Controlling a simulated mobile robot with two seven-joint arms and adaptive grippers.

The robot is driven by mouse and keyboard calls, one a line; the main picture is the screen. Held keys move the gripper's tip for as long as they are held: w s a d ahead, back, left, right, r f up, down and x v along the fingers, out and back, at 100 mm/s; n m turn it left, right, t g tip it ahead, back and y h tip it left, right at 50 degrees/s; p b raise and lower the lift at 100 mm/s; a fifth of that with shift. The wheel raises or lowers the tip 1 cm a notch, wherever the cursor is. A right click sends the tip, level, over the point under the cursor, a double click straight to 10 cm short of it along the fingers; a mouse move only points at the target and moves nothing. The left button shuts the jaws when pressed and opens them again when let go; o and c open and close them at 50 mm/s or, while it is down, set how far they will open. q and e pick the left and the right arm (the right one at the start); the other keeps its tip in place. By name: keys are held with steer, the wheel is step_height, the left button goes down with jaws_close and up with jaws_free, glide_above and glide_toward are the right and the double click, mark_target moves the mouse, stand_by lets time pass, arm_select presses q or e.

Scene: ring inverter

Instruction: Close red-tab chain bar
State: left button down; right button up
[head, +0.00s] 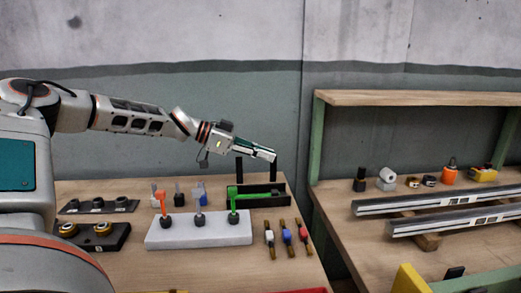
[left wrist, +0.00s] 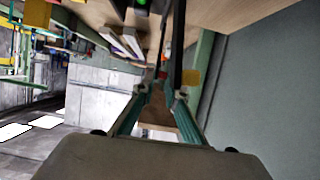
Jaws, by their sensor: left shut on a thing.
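A black stand with two upright posts (head: 239,169) rises from a black base (head: 268,198) towards the back of the left bench. My left gripper (head: 274,156) is at the top of the right post, its arm reaching in from the left. In the left wrist view its fingertips (left wrist: 161,88) are close together, with a small red tab (left wrist: 162,75) between them. A dark post (left wrist: 179,45) runs away just beyond them. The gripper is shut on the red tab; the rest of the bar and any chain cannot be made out. My right gripper is not in view.
A white block (head: 180,238) with orange, grey-blue and green levers stands in front of the stand. Black panels (head: 118,242) lie left, and several coloured-handled tools (head: 286,236) lie right. A gap separates the right bench, with its shelf (head: 400,97) and metal rails (head: 430,203).

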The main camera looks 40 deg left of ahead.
arm_select(q)
steer(key=shift+s+d+f+m+t+y+p, duration=0.1)
steer(key=shift+s+d+m+t+y+p, duration=0.15)
steer(key=shift+s+d+m+p, duration=0.35)
steer(key=shift+s+d+f+m+t+y+p, duration=0.1)
steer(key=shift+s+d+m+t+y+p, duration=0.25)
steer(key=shift+d, duration=0.35)
steer(key=shift+s, duration=0.1)
steer(key=c, duration=2.1)
jaws_free()
steer(key=shift+d, duration=0.1)
steer(key=shift+c, duration=0.2)
steer(key=shift+r, duration=0.1)
steer(key=shift+s+a+r, duration=0.1)
steer(key=shift+a, duration=0.1)
steer(key=v, duration=1.1)
steer(key=shift+s+a, duration=0.25)
